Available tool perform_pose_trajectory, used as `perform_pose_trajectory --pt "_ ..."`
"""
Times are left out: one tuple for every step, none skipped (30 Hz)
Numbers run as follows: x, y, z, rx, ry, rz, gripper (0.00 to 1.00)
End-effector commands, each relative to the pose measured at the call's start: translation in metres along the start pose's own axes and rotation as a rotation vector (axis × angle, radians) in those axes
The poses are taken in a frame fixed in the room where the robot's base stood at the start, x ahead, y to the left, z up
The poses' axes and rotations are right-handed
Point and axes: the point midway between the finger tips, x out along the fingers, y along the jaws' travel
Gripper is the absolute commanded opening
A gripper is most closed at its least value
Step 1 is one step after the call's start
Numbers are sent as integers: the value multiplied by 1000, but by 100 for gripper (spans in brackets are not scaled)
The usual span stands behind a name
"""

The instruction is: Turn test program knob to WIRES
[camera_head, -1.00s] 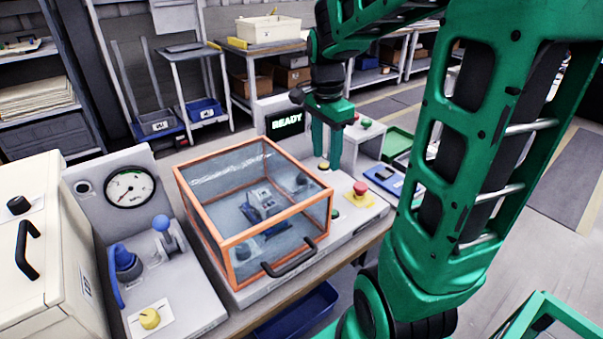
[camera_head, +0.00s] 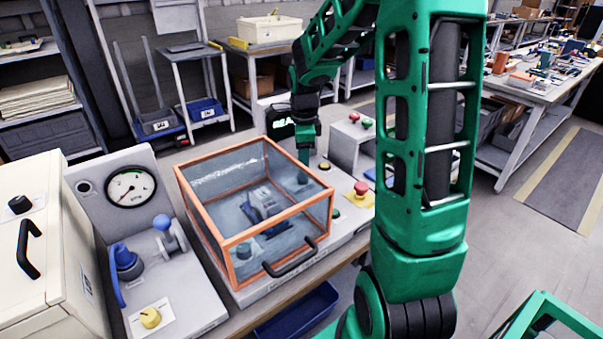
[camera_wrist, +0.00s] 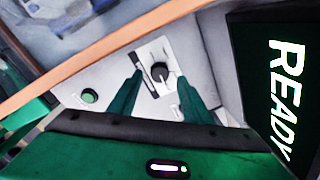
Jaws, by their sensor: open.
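In the wrist view a dark round knob (camera_wrist: 160,72) sits on a small pale plate (camera_wrist: 147,54) on the grey panel. My gripper (camera_wrist: 158,79) is open, with one green fingertip on each side of the knob. I cannot tell whether the fingers touch it or how far above it they are. The plate's lettering is too small to read. In the head view my gripper (camera_head: 305,150) points down behind the orange-framed clear box (camera_head: 255,200), which partly covers its lower end. A dark screen (camera_wrist: 280,95) reads READY in the wrist view.
A red mushroom button (camera_head: 361,188) and a green button (camera_wrist: 89,96) are near the gripper. The box's orange edge (camera_wrist: 110,42) runs close beside the fingers. A gauge panel (camera_head: 131,188) with blue handles stands to the left of the box.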

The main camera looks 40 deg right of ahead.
Motion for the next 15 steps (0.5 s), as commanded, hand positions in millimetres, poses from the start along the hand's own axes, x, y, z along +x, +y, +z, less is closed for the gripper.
perform_pose_trajectory --pt "8 1 0 0 1 4 45" --pt "12 1 0 0 1 3 45" --pt "16 1 0 0 1 3 45" --pt "19 1 0 0 1 3 45" --pt "22 0 0 0 1 2 45" --pt "25 0 0 0 1 1 45" --pt "26 0 0 0 1 1 45" --pt "28 0 0 0 1 1 45" --pt "29 0 0 0 1 1 45" --pt "30 0 0 0 1 1 45" --pt "30 0 0 0 1 0 45" --pt "31 0 0 0 1 0 45" --pt "31 0 0 0 1 0 45" --pt "31 0 0 0 1 0 45" --pt "31 0 0 0 1 0 45"
